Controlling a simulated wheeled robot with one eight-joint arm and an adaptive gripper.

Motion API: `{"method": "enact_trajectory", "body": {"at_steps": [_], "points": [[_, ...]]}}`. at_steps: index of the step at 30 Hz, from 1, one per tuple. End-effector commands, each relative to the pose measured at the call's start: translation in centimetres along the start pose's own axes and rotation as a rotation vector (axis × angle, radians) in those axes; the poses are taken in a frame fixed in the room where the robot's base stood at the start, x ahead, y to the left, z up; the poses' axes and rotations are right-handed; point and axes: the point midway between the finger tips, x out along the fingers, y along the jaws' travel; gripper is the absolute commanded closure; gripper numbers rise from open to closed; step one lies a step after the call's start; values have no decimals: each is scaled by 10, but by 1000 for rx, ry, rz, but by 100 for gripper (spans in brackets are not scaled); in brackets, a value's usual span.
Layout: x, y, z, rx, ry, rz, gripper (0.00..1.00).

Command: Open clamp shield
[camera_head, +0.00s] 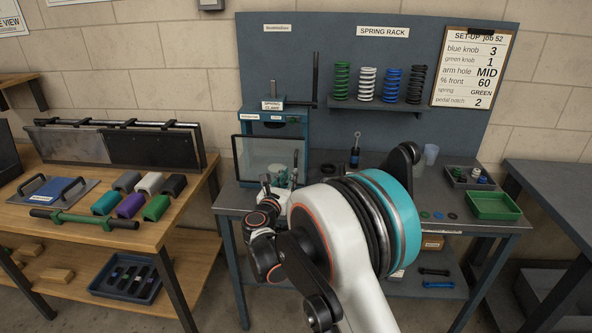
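The clamp shield (243,158) is a clear panel in a dark frame. It stands upright across the front of the blue spring clamp (272,119), which is labelled "SPRING CLAMP" and sits at the left of the grey workbench. The shield looks closed. My gripper (279,183) is in front of the shield's lower right part. Its fingers are small and partly hidden by my own wrist and arm. I cannot tell whether they touch the frame, or whether they are open or shut.
A rack of coloured springs (367,82) hangs behind the bench. A set-up board (472,68) is at right. A green tray (493,206) and a dark parts tray (466,179) lie at the bench's right. A wooden table (60,170) with coloured grips stands left.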

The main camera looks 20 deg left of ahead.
Motion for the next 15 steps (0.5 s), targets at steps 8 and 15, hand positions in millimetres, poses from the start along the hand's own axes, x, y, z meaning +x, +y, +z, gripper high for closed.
{"method": "enact_trajectory", "body": {"at_steps": [8,15], "points": [[52,-1,-2,1,1,0,83],[74,0,-1,1,1,1,83]]}}
